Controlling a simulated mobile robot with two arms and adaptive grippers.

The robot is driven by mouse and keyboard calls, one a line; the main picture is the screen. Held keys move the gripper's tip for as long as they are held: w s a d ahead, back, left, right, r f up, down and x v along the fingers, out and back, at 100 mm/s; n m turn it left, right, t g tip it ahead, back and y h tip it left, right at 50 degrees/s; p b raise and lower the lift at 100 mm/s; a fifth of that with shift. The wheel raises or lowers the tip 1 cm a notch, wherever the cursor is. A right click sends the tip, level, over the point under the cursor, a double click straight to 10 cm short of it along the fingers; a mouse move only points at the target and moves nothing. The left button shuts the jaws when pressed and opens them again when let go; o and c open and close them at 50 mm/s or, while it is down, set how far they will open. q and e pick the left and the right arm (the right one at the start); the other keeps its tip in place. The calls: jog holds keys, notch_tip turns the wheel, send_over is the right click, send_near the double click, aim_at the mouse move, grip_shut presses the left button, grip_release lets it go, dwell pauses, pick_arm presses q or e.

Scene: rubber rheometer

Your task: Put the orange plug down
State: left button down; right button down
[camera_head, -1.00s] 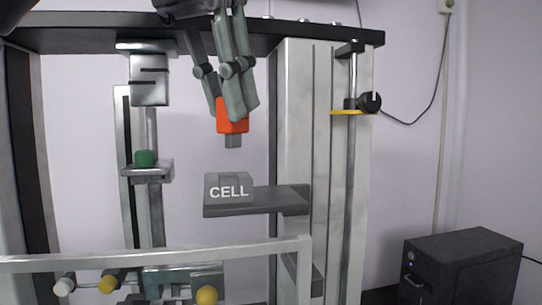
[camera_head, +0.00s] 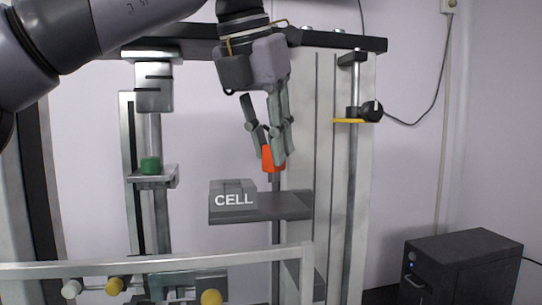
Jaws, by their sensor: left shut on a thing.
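The orange plug (camera_head: 268,158) is held upright between the fingers of my left gripper (camera_head: 270,150), which is shut on it. The fingers cover part of its right side. The plug hangs in the air above the grey shelf (camera_head: 285,206), to the right of and higher than the grey block marked CELL (camera_head: 233,200). A gap shows between the plug and the shelf. My right gripper is not in view.
A green piece (camera_head: 150,165) sits on a small metal ledge (camera_head: 153,181) at the left. A light rail (camera_head: 200,258) crosses the front, with several knobs below it. A yellow-marked clamp (camera_head: 350,120) is on the right post. A black cabinet (camera_head: 465,268) stands at lower right.

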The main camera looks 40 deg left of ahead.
pick_arm(q)
jog(key=shift+f, duration=0.65)
jog(key=shift+w+f+p, duration=0.3)
jog(key=shift+w+p, duration=0.05)
jog(key=shift+p, duration=0.15)
jog(key=shift+a, duration=0.1)
jog(key=shift+s, duration=0.1)
jog(key=shift+f, duration=0.15)
jog(key=c, duration=1.5)
grip_release()
jog(key=shift+o, duration=0.2)
